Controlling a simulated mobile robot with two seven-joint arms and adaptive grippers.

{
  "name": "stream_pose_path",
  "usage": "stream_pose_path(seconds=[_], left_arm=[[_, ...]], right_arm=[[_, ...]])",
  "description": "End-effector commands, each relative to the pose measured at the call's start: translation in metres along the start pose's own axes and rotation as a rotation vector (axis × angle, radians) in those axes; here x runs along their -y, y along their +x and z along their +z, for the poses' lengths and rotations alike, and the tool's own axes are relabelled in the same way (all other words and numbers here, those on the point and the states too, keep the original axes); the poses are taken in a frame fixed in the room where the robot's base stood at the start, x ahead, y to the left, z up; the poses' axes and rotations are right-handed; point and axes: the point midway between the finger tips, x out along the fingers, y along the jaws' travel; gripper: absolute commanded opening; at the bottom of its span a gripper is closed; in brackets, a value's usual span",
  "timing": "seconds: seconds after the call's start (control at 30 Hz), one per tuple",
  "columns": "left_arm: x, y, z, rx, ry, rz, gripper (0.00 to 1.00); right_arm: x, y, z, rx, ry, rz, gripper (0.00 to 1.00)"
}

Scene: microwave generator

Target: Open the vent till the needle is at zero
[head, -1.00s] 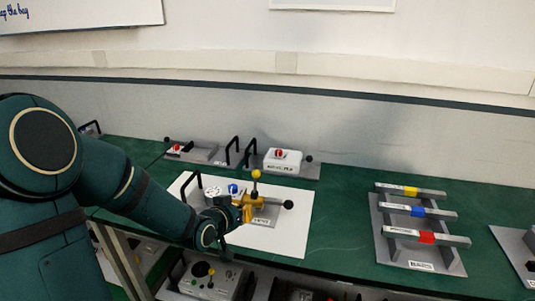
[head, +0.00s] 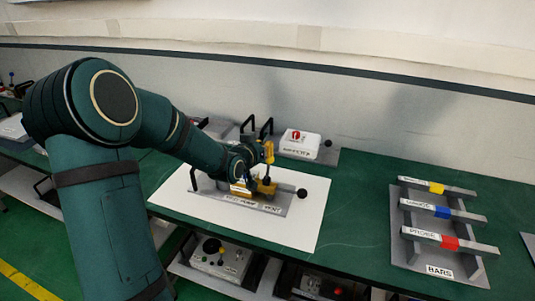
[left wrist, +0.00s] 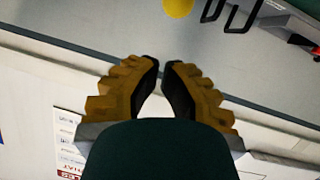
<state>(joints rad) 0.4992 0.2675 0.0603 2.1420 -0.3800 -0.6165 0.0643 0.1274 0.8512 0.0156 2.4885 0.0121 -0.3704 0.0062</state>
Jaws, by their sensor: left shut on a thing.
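The grey plate with the vent label (head: 270,208) lies on a white sheet on the bench. A black ball knob (head: 302,193) sticks out at its right end. My left gripper (head: 266,172) is over this unit, its yellow fingers low against it. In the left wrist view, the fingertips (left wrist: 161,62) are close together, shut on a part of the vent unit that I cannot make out. A yellow ball (left wrist: 178,7) shows just beyond the tips. My arm and hand hide the unit's left side; no needle can be read. My right gripper is not in view.
Behind is a white box with a red knob (head: 297,135), with black upright handles (head: 257,125) to its left. A rack of bars (head: 440,215) with yellow, blue and red bands stands at right. Green bench between is clear. More units (head: 220,258) sit on the shelf below.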

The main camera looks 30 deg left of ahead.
Motion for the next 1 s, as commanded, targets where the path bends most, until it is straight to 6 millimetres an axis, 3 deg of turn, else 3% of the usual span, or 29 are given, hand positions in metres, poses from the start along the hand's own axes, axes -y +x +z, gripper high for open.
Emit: stream_pose_path(seconds=[0.3,0.77,1.0], left_arm=[[0.0,0.026,0.026,0.001,0.001,0.001,0.0],[0.0,0.029,0.029,0.0,0.001,0.0,0.0],[0.002,0.039,0.034,-0.001,0.001,0.0,0.0]], right_arm=[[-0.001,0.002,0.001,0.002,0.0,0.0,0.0],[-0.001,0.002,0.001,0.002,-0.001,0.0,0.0],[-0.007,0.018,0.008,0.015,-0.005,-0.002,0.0]])
